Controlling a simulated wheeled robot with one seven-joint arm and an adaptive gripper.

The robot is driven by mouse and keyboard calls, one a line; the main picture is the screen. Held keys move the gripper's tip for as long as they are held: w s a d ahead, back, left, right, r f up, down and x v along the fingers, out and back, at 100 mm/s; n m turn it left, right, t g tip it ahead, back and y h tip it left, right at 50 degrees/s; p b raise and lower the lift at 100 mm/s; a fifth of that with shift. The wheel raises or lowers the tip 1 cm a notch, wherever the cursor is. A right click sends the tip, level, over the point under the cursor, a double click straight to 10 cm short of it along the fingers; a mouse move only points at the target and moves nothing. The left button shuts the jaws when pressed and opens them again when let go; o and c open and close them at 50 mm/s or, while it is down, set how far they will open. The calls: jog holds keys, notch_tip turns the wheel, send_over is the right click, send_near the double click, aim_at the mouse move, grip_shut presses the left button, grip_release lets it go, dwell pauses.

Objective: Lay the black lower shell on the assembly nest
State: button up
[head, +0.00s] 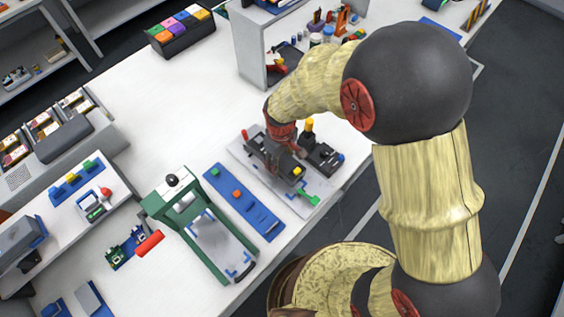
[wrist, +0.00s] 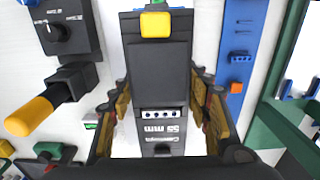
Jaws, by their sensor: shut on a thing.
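My gripper (wrist: 160,95) has its two gold and black fingers on either side of a long black part (wrist: 160,70), shut on it. The part has a flat rectangular face, a yellow square at one end, and a white dotted strip with "55 mm" lettering. I cannot tell whether this is the lower shell or a fixture. In the head view, my gripper (head: 283,148) is low over a light grey plate (head: 243,152), with the yellow square (head: 297,171) beside it. The arm hides much there. I cannot single out the assembly nest; contact below the part is hidden.
A black unit with a yellow handle (head: 309,127) stands close to my gripper. A blue strip (head: 240,200) lies on the other side, then a green-framed fixture (head: 197,225). A tray of coloured blocks (head: 180,28) stands far back. White table between is clear.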

aim_at(281, 159)
jog(key=shift+f+b, duration=1.65)
jog(key=shift+f, duration=1.25)
jog(key=shift+f+b, duration=0.3)
jog(key=shift+f, duration=0.65)
dwell(0.3)
jog(key=o, duration=1.3)
jog(key=shift+c, duration=0.2)
jog(key=shift+s, duration=0.1)
notch_tip(281, 159, up, 12)
jog(key=shift+f, duration=0.1)
